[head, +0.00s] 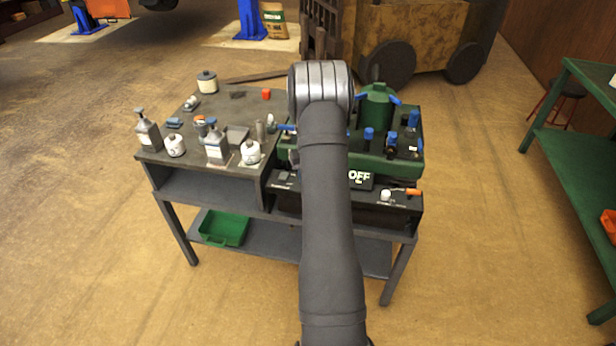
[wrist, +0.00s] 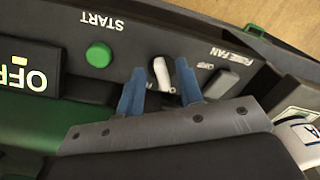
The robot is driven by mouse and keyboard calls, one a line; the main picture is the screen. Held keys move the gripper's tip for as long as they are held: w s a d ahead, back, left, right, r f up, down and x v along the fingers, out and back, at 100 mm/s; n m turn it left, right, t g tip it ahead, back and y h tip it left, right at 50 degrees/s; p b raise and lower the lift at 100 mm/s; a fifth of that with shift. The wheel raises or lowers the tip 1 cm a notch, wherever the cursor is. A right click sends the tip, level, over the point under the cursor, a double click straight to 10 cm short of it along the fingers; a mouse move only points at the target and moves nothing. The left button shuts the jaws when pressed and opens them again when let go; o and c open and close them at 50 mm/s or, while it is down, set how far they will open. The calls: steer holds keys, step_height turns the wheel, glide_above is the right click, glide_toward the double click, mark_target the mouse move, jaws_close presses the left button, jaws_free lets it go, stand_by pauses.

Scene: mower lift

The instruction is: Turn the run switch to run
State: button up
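The run switch appears to be a small pale lever (wrist: 161,73) on a dark panel in the wrist view. It stands between my gripper's two blue fingers (wrist: 160,80), nearer the right finger, with small gaps visible on both sides. The fingers are apart, and nothing is clamped. The panel lettering is upside down in this view. A display reads OFF (wrist: 24,77), and it also shows in the head view (head: 360,177). In the head view my arm hides the gripper and the lever.
A green START button (wrist: 98,54) is left of the lever in the wrist view. A grey fume fan rocker (wrist: 220,83) is to the right. The workbench (head: 225,187) holds bottles (head: 147,131) at left and a green machine (head: 377,105) at right.

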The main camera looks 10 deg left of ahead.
steer(key=shift+f, duration=0.4)
steer(key=shift+c, duration=0.4)
jaws_close()
steer(key=shift+m, duration=0.3)
steer(key=m, duration=0.5)
steer(key=shift+a+m, duration=0.3)
steer(key=m, duration=0.5)
steer(key=shift+a+m, duration=0.3)
